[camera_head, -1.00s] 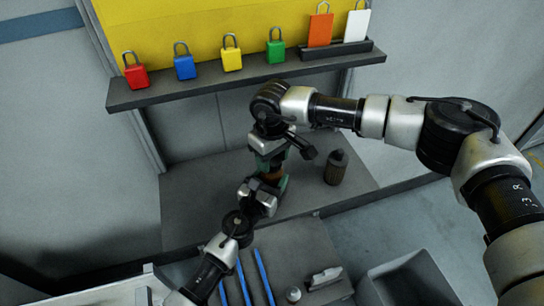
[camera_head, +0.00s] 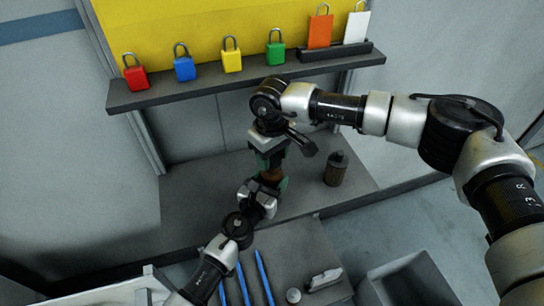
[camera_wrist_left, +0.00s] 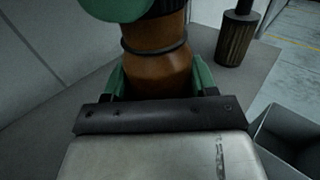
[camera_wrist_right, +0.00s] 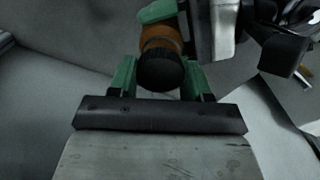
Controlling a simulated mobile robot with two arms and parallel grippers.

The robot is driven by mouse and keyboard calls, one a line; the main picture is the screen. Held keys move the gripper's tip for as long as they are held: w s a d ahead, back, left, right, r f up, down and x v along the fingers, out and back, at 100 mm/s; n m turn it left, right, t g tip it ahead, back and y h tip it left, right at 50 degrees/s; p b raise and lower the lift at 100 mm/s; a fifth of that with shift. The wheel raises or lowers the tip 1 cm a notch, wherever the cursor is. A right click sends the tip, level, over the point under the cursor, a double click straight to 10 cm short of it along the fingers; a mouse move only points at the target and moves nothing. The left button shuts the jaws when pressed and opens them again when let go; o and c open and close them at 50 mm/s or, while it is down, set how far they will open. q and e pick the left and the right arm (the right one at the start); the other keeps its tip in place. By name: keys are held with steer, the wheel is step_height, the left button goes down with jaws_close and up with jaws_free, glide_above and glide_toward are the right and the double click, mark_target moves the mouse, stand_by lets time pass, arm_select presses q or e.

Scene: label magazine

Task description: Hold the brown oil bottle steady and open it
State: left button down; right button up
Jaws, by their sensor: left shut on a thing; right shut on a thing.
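The brown oil bottle (camera_head: 272,175) stands upright over the grey bench, mostly hidden by my two grippers. In the left wrist view its brown body (camera_wrist_left: 158,72) with a dark ring sits between the green fingers of my left gripper (camera_head: 266,187), which is shut on it. My right gripper (camera_head: 271,158) comes from above and is shut on the bottle's dark cap (camera_wrist_right: 160,72). Its green fingers lie on both sides of the cap in the right wrist view. The brown body shows just beyond the cap; whether the cap is loose cannot be told.
A dark ribbed container (camera_head: 336,170) stands on the bench (camera_head: 195,205) to the right of the grippers. A shelf (camera_head: 150,98) with several padlocks runs behind. Blue rods (camera_head: 243,283) lie in front, with a grey bin (camera_head: 410,280) at the lower right.

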mark_target(272, 157)
steer(key=shift+r, duration=0.5)
steer(key=shift+r, duration=2)
arm_select(q)
steer(key=shift+c, duration=1.2)
jaws_free()
